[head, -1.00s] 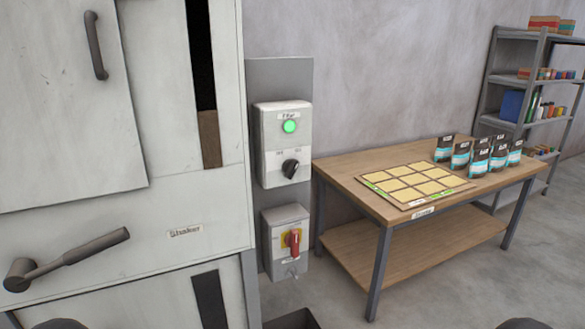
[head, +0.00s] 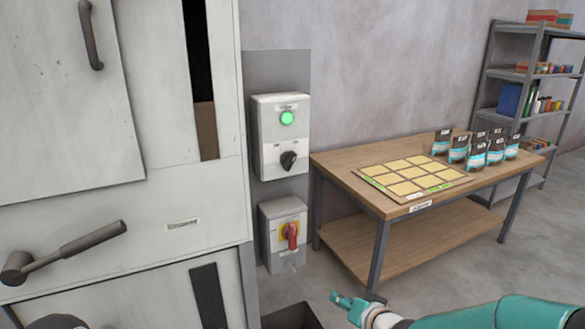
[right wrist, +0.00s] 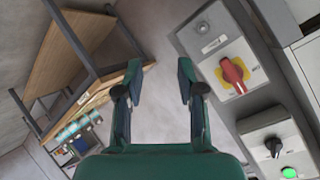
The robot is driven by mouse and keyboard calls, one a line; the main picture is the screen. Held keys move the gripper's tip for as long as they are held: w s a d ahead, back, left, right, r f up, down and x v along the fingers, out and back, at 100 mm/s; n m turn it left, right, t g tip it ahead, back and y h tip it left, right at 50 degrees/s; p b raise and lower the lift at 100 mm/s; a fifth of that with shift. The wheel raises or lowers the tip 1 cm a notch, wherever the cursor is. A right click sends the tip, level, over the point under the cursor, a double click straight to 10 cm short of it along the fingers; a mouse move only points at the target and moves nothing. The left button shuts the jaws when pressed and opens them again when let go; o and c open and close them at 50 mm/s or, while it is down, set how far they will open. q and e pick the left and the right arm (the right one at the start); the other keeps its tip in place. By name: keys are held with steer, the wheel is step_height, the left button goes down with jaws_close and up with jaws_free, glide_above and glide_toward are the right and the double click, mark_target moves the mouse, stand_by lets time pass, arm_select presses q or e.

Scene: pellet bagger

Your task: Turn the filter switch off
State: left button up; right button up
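The filter switch is a black rotary knob (head: 288,160) on the upper light-grey box (head: 281,135), under a lit green lamp (head: 287,118). The knob points up to the right. The knob also shows at the lower right of the right wrist view (right wrist: 274,147). My right gripper (head: 340,299) is low in the head view, below and to the right of the boxes and apart from them. In the right wrist view its two fingers (right wrist: 158,85) are spread with nothing between them. My left gripper is not clearly visible in the head view.
A lower box with a red handle on a yellow plate (head: 291,234) hangs under the filter box. A white shaker cabinet (head: 211,208) with a lever (head: 75,248) stands left. A wooden table (head: 345,168) with several pouches (head: 476,154) stands right.

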step_height(320, 180, up, 18)
steer(key=w+a+n+t+y, duration=0.1)
steer(key=w+a+t, duration=0.1)
steer(key=t, duration=0.2)
steer(key=n+t+y, duration=0.1)
steer(key=n+y, duration=0.1)
glide_toward(291, 165)
steer(key=p+x, duration=0.6)
steer(key=x, duration=0.2)
steer(key=shift+w, duration=0.2)
steer(key=shift+w+a+m, duration=0.25)
steer(key=shift+w+m, duration=0.05)
steer(key=shift+w, duration=0.15)
jaws_close()
